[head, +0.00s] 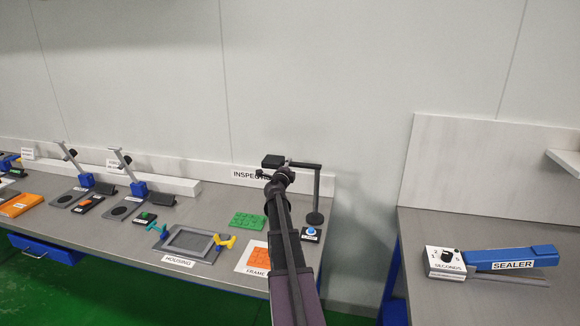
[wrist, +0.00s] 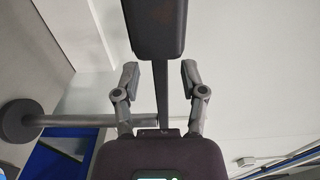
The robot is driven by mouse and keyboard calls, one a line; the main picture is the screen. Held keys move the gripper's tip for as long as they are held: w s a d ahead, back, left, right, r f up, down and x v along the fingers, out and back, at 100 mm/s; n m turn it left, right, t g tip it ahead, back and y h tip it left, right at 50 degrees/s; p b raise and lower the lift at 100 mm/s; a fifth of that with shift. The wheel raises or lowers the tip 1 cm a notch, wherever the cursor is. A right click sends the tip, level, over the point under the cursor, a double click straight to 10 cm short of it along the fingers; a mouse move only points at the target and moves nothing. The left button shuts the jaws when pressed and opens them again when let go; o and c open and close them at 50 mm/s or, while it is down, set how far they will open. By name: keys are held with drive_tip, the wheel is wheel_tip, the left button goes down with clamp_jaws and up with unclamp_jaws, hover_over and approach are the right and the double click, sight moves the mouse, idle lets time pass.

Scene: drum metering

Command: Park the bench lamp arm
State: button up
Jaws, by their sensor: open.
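The bench lamp stands on the left bench in the head view, with a dark round base, an upright post (head: 316,190), a horizontal arm (head: 305,164) and a dark box-shaped head (head: 272,160) at the arm's left end. My gripper (head: 287,165) is at the lamp arm, near the head. In the wrist view my gripper (wrist: 160,74) is open, with one finger on each side of the thin lamp arm (wrist: 160,95) and a gap on both sides. The lamp head (wrist: 155,28) lies just beyond the fingertips, and the post (wrist: 80,119) extends left. My forearm hides part of the bench.
An INSPECT sign (head: 247,176) is behind the lamp. A blue sealer (head: 512,258) is on the right bench, beyond a gap.

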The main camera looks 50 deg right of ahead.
drive_tip(key=v, duration=0.9)
drive_tip(key=shift+s+a, duration=0.2)
drive_tip(key=shift+a, duration=0.05)
